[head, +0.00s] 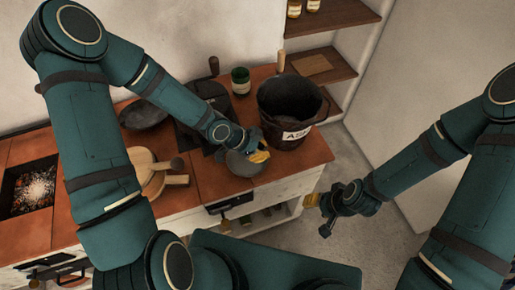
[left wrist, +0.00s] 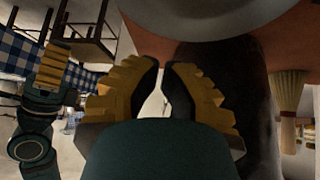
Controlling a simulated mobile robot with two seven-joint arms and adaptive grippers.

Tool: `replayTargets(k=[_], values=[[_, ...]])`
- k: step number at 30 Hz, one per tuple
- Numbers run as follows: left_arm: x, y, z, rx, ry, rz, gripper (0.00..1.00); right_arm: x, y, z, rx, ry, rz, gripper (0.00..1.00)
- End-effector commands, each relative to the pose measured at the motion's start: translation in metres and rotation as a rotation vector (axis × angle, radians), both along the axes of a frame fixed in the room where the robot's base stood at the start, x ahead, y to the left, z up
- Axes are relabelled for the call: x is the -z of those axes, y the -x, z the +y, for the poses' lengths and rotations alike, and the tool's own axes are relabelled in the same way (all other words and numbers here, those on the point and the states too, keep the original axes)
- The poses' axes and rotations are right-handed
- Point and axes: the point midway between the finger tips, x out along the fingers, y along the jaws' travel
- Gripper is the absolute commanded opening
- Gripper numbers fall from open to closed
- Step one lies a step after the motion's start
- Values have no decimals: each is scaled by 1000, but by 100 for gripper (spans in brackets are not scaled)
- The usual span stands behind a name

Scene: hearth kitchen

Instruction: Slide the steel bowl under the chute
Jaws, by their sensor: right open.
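The grey steel bowl (head: 243,164) sits on the terracotta-tiled counter near its front edge. In the left wrist view the bowl's pale rounded side (left wrist: 205,14) fills the top, just beyond the fingertips. My left gripper (head: 260,156) is at the bowl's right side; its yellow fingers (left wrist: 163,66) are drawn together with nothing visible between them. Contact with the bowl cannot be told. A dark boxy fixture (head: 205,92) stands behind the bowl, partly hidden by my left arm; I cannot make out a chute on it. My right gripper (head: 318,214) is open and empty, off the counter's right end.
A dark ash bucket (head: 291,112) stands close right of my left gripper. A green jar (head: 240,80) is behind. Wooden boards (head: 147,172) and a dark pan (head: 145,114) lie left, beside a glowing ember pit (head: 33,190). Open floor lies right of the counter.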

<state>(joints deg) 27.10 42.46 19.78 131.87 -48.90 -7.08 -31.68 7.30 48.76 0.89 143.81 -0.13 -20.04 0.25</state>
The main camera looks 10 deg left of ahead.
Motion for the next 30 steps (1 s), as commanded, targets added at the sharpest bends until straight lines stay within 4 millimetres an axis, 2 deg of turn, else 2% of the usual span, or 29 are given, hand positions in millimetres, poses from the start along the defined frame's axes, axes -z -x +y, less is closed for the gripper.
replayTargets(k=[3,12,25,30], values=[[19,-5,-13,4,0,0,0,11,-2,0,1,0,-4,47],[42,-14,-30,1,0,-1,0,20,-4,-1,3,2,-9,47],[43,-15,-31,-1,0,-1,0,20,-5,-1,3,2,-10,47],[43,-12,-24,-2,-1,1,0,18,-4,-1,3,2,-10,47]])
